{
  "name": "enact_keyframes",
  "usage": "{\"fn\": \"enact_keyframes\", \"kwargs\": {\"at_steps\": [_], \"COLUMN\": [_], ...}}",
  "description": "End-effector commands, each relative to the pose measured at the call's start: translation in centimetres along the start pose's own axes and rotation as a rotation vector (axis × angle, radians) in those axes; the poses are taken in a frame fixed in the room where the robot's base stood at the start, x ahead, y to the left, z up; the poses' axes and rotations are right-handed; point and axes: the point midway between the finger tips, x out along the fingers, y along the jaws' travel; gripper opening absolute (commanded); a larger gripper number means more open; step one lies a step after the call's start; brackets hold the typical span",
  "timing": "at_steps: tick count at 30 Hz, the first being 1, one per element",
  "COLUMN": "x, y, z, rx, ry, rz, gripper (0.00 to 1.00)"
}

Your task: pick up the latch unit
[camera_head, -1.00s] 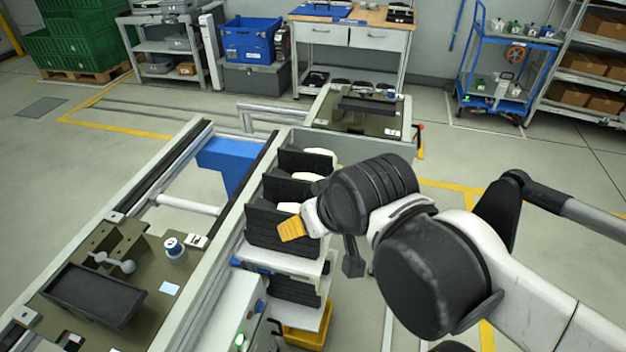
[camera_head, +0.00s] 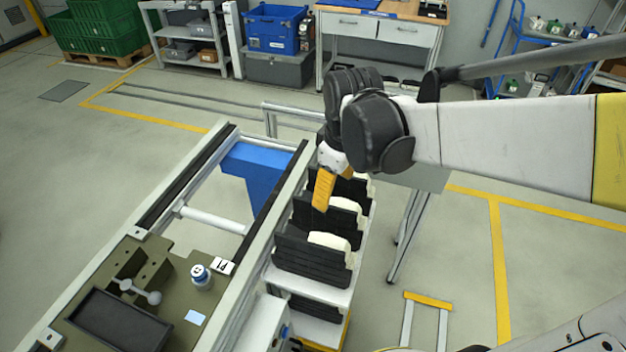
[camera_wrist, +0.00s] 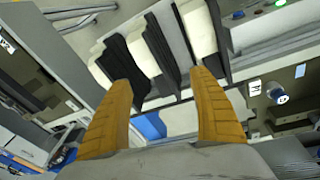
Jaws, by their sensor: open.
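Several black units with cream tops (camera_head: 312,255) stand in a row on a white shelf (camera_head: 325,287) beside the conveyor. They look like the latch units, but I cannot tell which one is meant. My gripper (camera_head: 322,190) is above the far part of this row, its yellow fingers pointing down. In the wrist view my gripper (camera_wrist: 163,80) has its two yellow fingers wide apart with nothing held between them. Black and cream units (camera_wrist: 160,50) show beyond the fingertips, apart from them as far as I can see. My arm hides part of the far end of the row.
A pallet plate (camera_head: 180,325) on the conveyor carries a dark tray (camera_head: 115,318), a grey ball-ended part (camera_head: 140,291) and a blue-white cylinder (camera_head: 201,277). The conveyor's rail (camera_head: 250,240) runs close along the row. Floor to the right is mostly clear, with a small yellow-topped stand (camera_head: 428,300).

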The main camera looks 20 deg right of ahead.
Motion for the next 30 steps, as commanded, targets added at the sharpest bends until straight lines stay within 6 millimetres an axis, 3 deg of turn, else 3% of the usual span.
{"fn": "enact_keyframes", "kwargs": {"at_steps": [3, 9, 18, 26, 30], "x": [1.4, 3.5, 8.0, 9.9, 11.8], "y": [1.1, 1.7, 1.3, 1.1, 0.9], "z": [-1.4, -2.0, -1.5, -1.2, -0.8], "rx": [-0.127, -0.253, -0.272, -0.270, -0.270], "ry": [-0.063, -0.117, -0.123, -0.123, -0.123], "rz": [-0.057, -0.121, -0.130, -0.129, -0.129], "gripper": [0.71, 0.71, 0.71, 0.71, 0.71]}}
